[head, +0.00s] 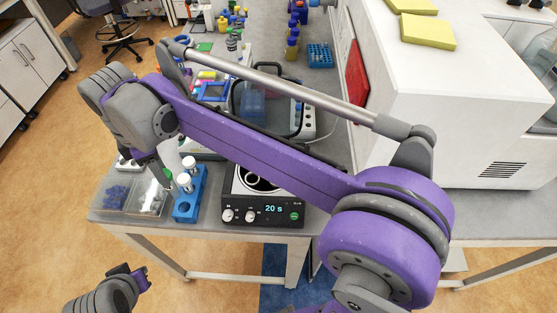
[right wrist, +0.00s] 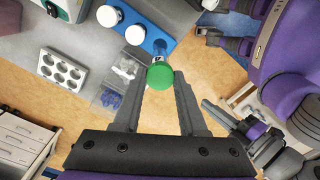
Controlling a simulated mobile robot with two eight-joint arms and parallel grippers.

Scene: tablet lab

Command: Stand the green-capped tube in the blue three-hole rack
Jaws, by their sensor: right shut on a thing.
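The green-capped tube (right wrist: 160,76) is between the fingertips of my right gripper (right wrist: 159,84). Its green cap (head: 168,174) shows beside the gripper in the head view; its body is mostly hidden. The blue three-hole rack (head: 184,210) stands at the table's front edge, close to the right of the gripper. It also shows above the cap in the right wrist view (right wrist: 152,34). Two white-capped tubes (head: 184,179) stand in it. I cannot tell how the green-capped tube sits over the rack's free end. My left gripper (head: 140,278) is low at the left, away from the table.
A clear tray (head: 113,207) with blue and pale small items lies left of the rack. A black device reading "20 s" (head: 264,211) stands right of it. A grey block with round wells (right wrist: 63,70) is nearby. My right forearm hides part of the bench.

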